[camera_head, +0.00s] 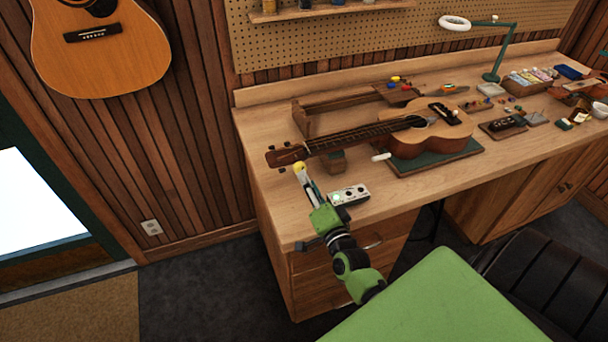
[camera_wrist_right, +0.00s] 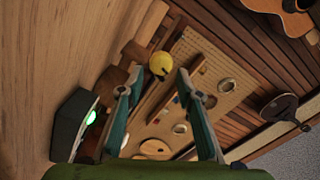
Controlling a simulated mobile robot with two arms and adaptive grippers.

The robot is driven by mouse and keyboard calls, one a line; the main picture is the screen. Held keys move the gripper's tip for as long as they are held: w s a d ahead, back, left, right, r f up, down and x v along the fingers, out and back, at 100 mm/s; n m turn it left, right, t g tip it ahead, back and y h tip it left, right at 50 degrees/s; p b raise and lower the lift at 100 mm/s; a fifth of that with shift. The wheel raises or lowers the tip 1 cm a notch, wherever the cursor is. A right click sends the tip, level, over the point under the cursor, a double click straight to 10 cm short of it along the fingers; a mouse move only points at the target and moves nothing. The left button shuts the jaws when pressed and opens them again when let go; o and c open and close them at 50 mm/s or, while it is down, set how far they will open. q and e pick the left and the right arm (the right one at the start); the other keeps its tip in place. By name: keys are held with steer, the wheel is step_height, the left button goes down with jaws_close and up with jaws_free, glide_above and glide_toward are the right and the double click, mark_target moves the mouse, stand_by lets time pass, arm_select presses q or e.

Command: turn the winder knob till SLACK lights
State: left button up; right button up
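The ukulele (camera_head: 420,138) lies on a dark green mat on the bench, its headstock (camera_head: 287,155) pointing left. A yellow round knob (camera_head: 299,167), likely the winder knob, is just below the headstock. In the right wrist view the knob (camera_wrist_right: 160,65) shows just ahead of and between the fingertips; I cannot tell contact. My right gripper (camera_head: 308,184) reaches toward it, fingers apart; its fingers also show in the wrist view (camera_wrist_right: 159,80). A small pale box (camera_head: 348,195) beside the gripper has a green light, seen in the wrist view (camera_wrist_right: 90,117); its lettering is unreadable. My left gripper is out of view.
A wooden block (camera_head: 334,162) stands under the neck, and a small white cylinder (camera_head: 381,157) lies near the body. A wooden rack (camera_head: 345,112) is behind the neck. A green lamp (camera_head: 493,75) and small parts fill the right of the bench. The front left corner is clear.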

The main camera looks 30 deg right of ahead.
steer(key=v, duration=0.7)
steer(key=shift+s, duration=0.1)
stand_by(0.4)
